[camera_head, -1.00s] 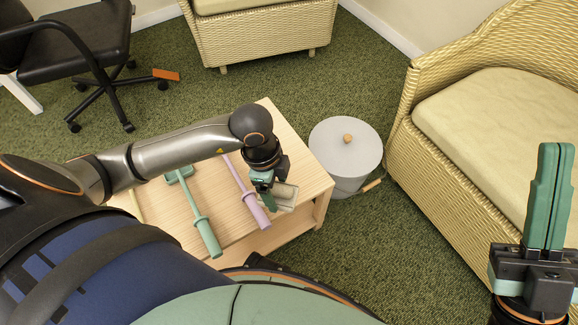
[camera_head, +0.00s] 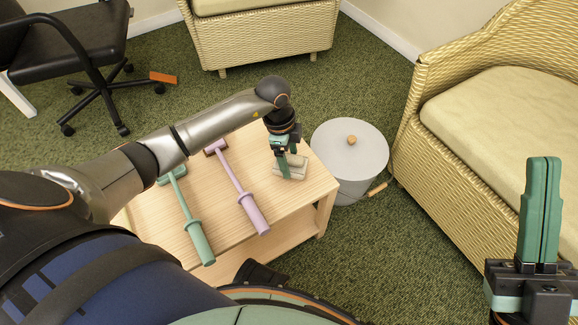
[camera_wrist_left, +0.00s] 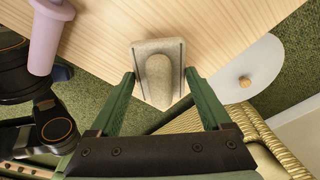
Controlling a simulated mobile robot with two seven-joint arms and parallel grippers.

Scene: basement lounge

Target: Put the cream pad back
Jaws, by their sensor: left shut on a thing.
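The cream pad (camera_head: 297,172) is a small pale block with a raised rounded grip, seen at the right part of the light wooden table (camera_head: 222,214). My left gripper (camera_head: 283,172) is shut on it from above. In the left wrist view the cream pad (camera_wrist_left: 165,48) sits between the two green fingers of my left gripper (camera_wrist_left: 160,78), with the wood surface behind it. I cannot tell whether the pad touches the tabletop. My right gripper (camera_head: 541,162) is at the right edge, fingers pointing up and together, with nothing between them.
A lilac mallet (camera_head: 240,187) and a green mallet (camera_head: 186,214) lie on the table left of the pad. A grey lidded bin (camera_head: 349,160) stands on the carpet right of the table. A wicker armchair (camera_head: 480,130) is at the right, an office chair (camera_head: 75,55) at upper left.

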